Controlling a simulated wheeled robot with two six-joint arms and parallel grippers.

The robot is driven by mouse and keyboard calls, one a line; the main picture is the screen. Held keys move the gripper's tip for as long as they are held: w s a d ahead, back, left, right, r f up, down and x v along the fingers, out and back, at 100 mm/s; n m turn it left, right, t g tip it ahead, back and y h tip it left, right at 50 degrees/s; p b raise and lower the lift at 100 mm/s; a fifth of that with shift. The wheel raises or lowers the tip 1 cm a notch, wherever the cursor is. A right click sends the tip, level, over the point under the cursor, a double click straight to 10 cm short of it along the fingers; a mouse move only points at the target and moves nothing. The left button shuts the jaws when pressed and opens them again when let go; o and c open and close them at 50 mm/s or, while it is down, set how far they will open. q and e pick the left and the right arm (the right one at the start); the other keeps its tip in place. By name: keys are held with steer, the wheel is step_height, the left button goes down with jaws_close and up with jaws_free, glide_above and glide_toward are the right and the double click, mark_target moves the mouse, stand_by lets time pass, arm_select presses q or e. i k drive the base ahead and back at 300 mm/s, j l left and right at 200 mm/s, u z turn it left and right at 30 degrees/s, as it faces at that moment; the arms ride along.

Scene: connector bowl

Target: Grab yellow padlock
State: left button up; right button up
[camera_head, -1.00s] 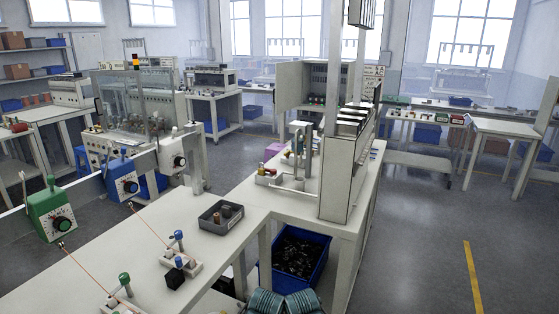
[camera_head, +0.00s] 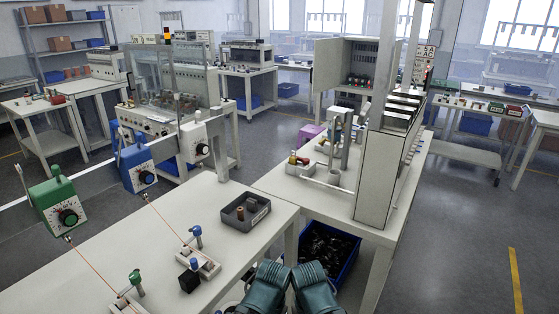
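No thing can be clearly made out as a yellow padlock. A tiny yellow and red item (camera_head: 293,158) sits at the left edge of the far bench, too small to identify. Two teal ribbed parts at the bottom middle appear to be my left gripper (camera_head: 264,288) and my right gripper (camera_head: 311,287). They are side by side at the near bench's front edge, cut off by the frame. Their fingertips cannot be made out, and nothing is seen held.
The near bench (camera_head: 140,232) carries a grey tray (camera_head: 245,212) with small items, a black block (camera_head: 189,281) and clamps with red cords. A tall grey cabinet (camera_head: 385,180) stands on the far bench. A blue bin (camera_head: 345,262) is below.

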mark_target(292, 160)
steer(key=i+l+z, duration=0.4)
steer(key=i+l, duration=0.35)
steer(key=l, duration=0.15)
